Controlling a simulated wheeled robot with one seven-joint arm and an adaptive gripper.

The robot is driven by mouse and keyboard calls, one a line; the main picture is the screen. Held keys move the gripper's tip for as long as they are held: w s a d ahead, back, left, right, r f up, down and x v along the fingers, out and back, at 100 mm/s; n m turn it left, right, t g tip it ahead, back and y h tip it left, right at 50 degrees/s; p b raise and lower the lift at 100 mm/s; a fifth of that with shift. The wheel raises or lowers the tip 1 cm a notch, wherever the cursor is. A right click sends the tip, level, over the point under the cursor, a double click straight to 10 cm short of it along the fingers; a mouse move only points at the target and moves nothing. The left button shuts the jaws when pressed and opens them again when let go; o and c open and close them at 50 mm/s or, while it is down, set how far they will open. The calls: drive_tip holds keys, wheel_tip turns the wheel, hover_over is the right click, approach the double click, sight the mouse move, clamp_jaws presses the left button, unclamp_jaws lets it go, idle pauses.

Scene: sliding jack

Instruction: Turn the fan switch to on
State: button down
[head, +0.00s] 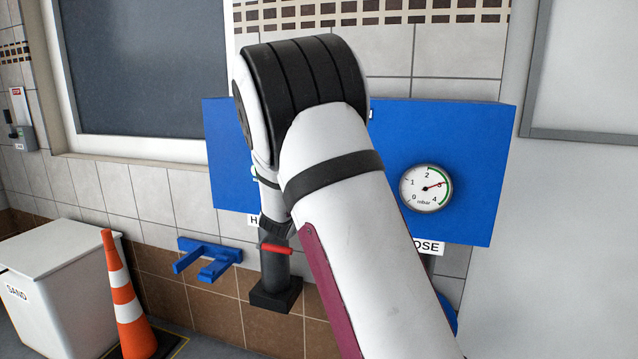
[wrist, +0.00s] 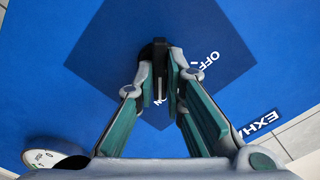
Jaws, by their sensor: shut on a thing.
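The fan switch is a black knob (wrist: 154,50) on a dark blue square plate (wrist: 105,45) in the wrist view. "OFF" (wrist: 208,62) is printed to the right of the knob. Another label, of which an "N" shows, is below the knob and partly covered. My gripper (wrist: 160,76) is shut on the knob, with a fingertip on each side of it. A thin pale line shows on the knob between the fingers, but I cannot tell exactly where it points. In the head view my arm hides the switch.
The blue panel (head: 458,130) on the tiled wall carries a round gauge (head: 426,188). An "EXHA..." sign (wrist: 258,124) is at the right in the wrist view. Below are a blue bracket (head: 208,256) and a red-handled pipe (head: 275,270). A cone (head: 124,300) and a sand bin (head: 62,285) stand at the left.

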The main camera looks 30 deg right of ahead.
drive_tip(key=c, duration=1.7)
unclamp_jaws()
drive_tip(key=shift+o, duration=0.2)
drive_tip(key=v, duration=1.2)
drive_tip(key=shift+a, duration=0.1)
